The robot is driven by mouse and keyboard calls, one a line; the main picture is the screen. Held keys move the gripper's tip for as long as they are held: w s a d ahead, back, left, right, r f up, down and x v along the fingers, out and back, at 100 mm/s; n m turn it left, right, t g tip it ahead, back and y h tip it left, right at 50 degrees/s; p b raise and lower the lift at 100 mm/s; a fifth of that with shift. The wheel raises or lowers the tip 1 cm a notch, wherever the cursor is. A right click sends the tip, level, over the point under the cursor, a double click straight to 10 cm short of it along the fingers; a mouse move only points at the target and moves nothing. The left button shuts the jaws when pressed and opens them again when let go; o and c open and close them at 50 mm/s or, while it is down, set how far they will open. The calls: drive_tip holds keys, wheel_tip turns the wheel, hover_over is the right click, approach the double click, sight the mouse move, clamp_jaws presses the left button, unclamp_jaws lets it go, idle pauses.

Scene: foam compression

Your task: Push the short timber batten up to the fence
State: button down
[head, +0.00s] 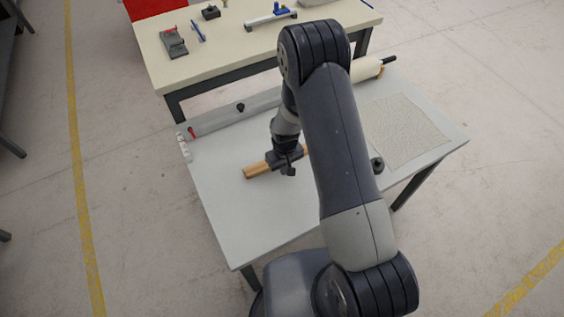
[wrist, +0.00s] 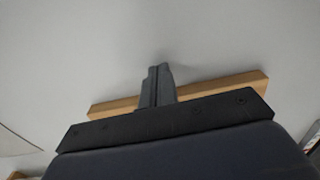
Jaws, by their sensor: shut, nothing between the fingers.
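The short timber batten (head: 257,170) lies on the grey-white worktable, slightly slanted, left of my arm in the head view. The wrist view shows it as a light brown strip (wrist: 225,88), partly hidden behind my gripper's dark body. My gripper (head: 290,171) is low over the batten, its fingers shut together and empty. In the wrist view the shut fingers (wrist: 158,70) cross in front of the batten's middle; I cannot tell whether they touch it. The fence (head: 215,122) appears as a long pale bar along the table's back edge, with clear tabletop between it and the batten.
A black knob (head: 240,107) sits at the fence. A small red item (head: 192,132) is at the back left corner. A textured sheet (head: 408,130) and a small black round object (head: 377,164) lie right of my arm. A second bench (head: 235,45) with tools stands behind.

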drive_tip(key=shift+w+a, duration=0.35)
drive_tip(key=shift+w, duration=0.45)
